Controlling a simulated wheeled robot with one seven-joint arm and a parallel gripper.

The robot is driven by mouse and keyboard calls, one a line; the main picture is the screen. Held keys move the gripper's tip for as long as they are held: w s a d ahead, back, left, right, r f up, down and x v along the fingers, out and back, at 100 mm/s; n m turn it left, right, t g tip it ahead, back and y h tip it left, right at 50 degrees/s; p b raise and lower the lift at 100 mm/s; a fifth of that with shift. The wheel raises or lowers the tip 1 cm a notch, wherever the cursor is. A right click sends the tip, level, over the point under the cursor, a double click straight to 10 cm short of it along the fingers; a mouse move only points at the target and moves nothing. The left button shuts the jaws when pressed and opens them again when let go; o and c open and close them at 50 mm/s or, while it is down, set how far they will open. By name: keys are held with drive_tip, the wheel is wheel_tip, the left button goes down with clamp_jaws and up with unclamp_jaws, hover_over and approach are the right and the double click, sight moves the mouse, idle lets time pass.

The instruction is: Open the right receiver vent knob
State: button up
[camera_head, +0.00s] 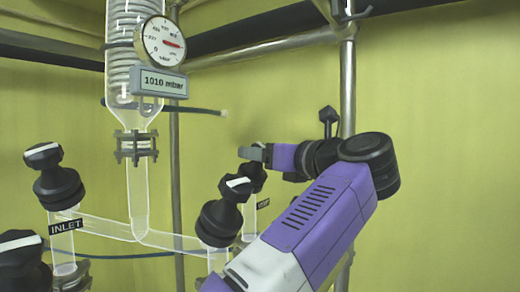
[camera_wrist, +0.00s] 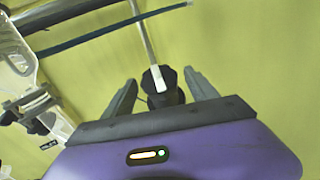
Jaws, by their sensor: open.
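A black knob (camera_wrist: 159,88) with a white bar across its top shows in the wrist view, between my two grey fingers. My gripper (camera_wrist: 160,79) is open around its outline there, with a gap on both sides and no clear contact. In the head view, my gripper (camera_head: 252,154) is just above a black knob (camera_head: 257,181) on a glass neck. No label naming the right receiver vent is visible, and depth between fingers and knob is hard to judge.
Glass tubing (camera_head: 137,195) runs below a coiled condenser (camera_head: 134,60). A round gauge (camera_head: 162,42) and a display reading 1010 (camera_head: 163,83) hang beside it. More black knobs (camera_head: 55,182) stand left, near an INLET label (camera_head: 65,227). A metal pole (camera_head: 347,85) rises behind my arm.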

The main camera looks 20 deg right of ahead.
drive_tip(key=shift+w+a, duration=0.2)
drive_tip(key=shift+w, duration=0.4)
drive_tip(key=c, duration=1.4)
drive_tip(key=shift+d+n+y, duration=0.1)
drive_tip(key=shift+n+y, duration=0.4)
drive_tip(key=shift+y, duration=0.1)
drive_tip(key=n+g+y, duration=0.1)
drive_tip(key=n+y, duration=0.1)
drive_tip(key=shift+n+g, duration=0.3)
drive_tip(key=shift+n+g+y+p, duration=0.35)
drive_tip(key=shift+n+g+y, duration=1.05)
drive_tip(key=shift+n+y, duration=0.75)
drive_tip(key=shift+n, duration=0.35)
